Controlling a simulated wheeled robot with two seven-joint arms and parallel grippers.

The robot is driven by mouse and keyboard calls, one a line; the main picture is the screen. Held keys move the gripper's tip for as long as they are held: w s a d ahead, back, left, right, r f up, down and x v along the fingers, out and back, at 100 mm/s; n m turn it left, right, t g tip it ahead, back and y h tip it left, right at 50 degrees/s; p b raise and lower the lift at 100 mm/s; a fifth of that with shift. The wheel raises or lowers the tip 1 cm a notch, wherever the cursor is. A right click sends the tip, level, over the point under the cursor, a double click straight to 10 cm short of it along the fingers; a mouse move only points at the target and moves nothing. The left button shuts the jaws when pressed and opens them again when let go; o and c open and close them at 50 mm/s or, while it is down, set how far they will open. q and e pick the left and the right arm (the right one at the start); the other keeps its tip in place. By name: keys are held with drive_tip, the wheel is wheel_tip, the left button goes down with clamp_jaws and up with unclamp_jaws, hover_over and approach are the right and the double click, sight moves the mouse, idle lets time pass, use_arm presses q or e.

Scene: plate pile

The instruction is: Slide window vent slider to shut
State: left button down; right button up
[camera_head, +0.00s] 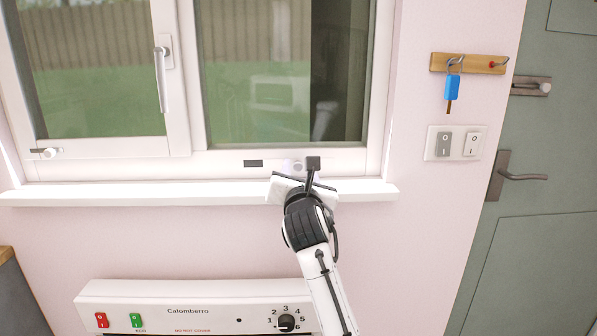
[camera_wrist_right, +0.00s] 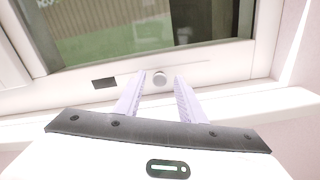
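The window vent slider shows in the right wrist view as a round grey knob (camera_wrist_right: 159,77) on the white lower window frame. A dark vent slot (camera_wrist_right: 105,82) lies uncovered to its left; the slot also shows in the head view (camera_head: 253,163). My right gripper (camera_wrist_right: 158,88) is open, with one pale finger to each side of the knob in the picture. I cannot tell whether the fingers touch it. In the head view my right gripper (camera_head: 296,172) is at the lower frame, just right of the slot, and partly hides the knob. My left gripper is not in view.
The white window sill (camera_head: 130,194) runs below the frame. A window handle (camera_head: 161,80) and a small latch (camera_head: 46,152) are to the left. Light switches (camera_head: 458,144), a key rack (camera_head: 468,63) and a green door (camera_head: 560,150) are right. A Calomberro panel (camera_head: 190,300) stands below.

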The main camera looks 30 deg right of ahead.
sight(274, 163)
drive_tip(key=shift+c, duration=0.2)
clamp_jaws()
drive_tip(key=w+a+p, duration=0.1)
drive_tip(key=a+p, duration=0.1)
drive_tip(key=a, duration=0.1)
drive_tip(key=w+a+p, duration=0.1)
drive_tip(key=shift+w+a+r+p, duration=0.15)
drive_tip(key=shift+w+p, duration=0.15)
drive_tip(key=shift+w+a, duration=0.1)
drive_tip(key=shift+a, duration=0.1)
drive_tip(key=shift+o, duration=0.2)
unclamp_jaws()
drive_tip(key=shift+a, duration=0.1)
